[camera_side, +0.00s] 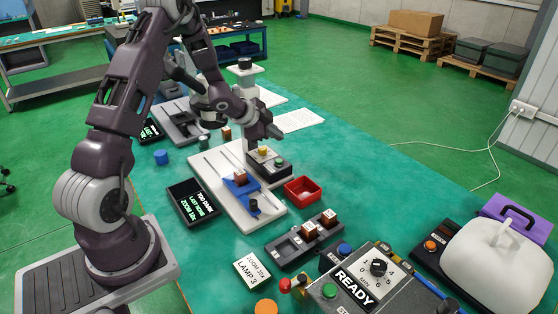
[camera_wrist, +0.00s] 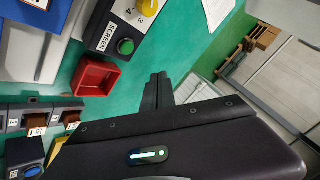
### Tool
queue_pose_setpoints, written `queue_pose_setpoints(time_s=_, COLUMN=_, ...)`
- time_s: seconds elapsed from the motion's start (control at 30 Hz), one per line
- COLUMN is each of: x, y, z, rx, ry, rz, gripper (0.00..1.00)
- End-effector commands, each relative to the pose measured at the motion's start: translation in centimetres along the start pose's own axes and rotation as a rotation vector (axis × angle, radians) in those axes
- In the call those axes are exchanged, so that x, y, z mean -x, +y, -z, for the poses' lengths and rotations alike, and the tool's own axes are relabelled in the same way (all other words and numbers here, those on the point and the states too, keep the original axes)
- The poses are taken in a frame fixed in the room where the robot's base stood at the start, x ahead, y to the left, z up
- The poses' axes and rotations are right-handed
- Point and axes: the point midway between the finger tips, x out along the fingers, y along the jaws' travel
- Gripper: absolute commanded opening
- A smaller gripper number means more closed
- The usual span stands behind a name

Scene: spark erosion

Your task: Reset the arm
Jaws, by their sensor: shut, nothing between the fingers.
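My gripper (camera_side: 275,132) is above the green table, close over a dark control box (camera_side: 270,165) with a yellow knob and a green button. It looks empty, with its fingers together. In the wrist view the shut fingers (camera_wrist: 158,82) point toward bare table, right of the red tray. The control box (camera_wrist: 104,30) also shows there, labelled SCREEN, apart from the fingers. I cannot tell in the side view whether the gripper touches the box.
A rack (camera_side: 283,248) holds brown blocks. A READY console (camera_side: 354,287) and white cover (camera_side: 497,262) stand at right. Table beyond the tray is clear.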

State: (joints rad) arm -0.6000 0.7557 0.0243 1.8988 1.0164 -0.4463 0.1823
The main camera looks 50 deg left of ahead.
Motion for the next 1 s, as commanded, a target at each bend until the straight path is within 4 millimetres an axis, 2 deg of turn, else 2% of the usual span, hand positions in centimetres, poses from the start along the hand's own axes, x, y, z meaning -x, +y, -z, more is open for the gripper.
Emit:
queue_pose_setpoints(time_s=0.1, x=0.3, y=-0.2, z=0.3, rx=0.002, ry=-0.005, rz=0.007, gripper=0.0)
queue_pose_setpoints(time_s=0.17, x=1.6, y=-0.9, z=1.5, rx=0.013, ry=-0.024, rz=0.031, gripper=0.0)
queue_pose_setpoints(time_s=0.27, x=6.5, y=-2.2, z=5.1, rx=0.074, ry=-0.089, rz=0.102, gripper=0.0)
queue_pose_setpoints(time_s=0.37, x=13.9, y=-1.1, z=8.7, rx=0.197, ry=-0.157, rz=0.158, gripper=0.0)
queue_pose_setpoints(time_s=0.4, x=17.0, y=0.1, z=9.7, rx=0.257, ry=-0.178, rz=0.165, gripper=0.0)
queue_pose_setpoints(time_s=0.47, x=21.6, y=2.8, z=10.7, rx=0.349, ry=-0.202, rz=0.158, gripper=0.0)
queue_pose_setpoints(time_s=0.5, x=24.6, y=5.0, z=11.0, rx=0.413, ry=-0.213, rz=0.139, gripper=0.0)
queue_pose_setpoints(time_s=0.57, x=28.8, y=8.9, z=10.9, rx=0.501, ry=-0.227, rz=0.09, gripper=0.0)
queue_pose_setpoints(time_s=0.6, x=31.1, y=11.6, z=10.6, rx=0.551, ry=-0.234, rz=0.049, gripper=0.0)
queue_pose_setpoints(time_s=0.7, x=35.4, y=17.1, z=9.6, rx=0.64, ry=-0.248, rz=-0.058, gripper=0.0)
queue_pose_setpoints(time_s=0.8, x=37.8, y=20.7, z=8.6, rx=0.681, ry=-0.259, rz=-0.14, gripper=0.0)
queue_pose_setpoints(time_s=0.83, x=38.2, y=21.3, z=8.4, rx=0.689, ry=-0.261, rz=-0.155, gripper=0.0)
queue_pose_setpoints(time_s=0.9, x=38.8, y=22.2, z=8.1, rx=0.698, ry=-0.266, rz=-0.177, gripper=0.0)
queue_pose_setpoints(time_s=1.0, x=38.9, y=22.4, z=8.1, rx=0.701, ry=-0.269, rz=-0.182, gripper=0.0)
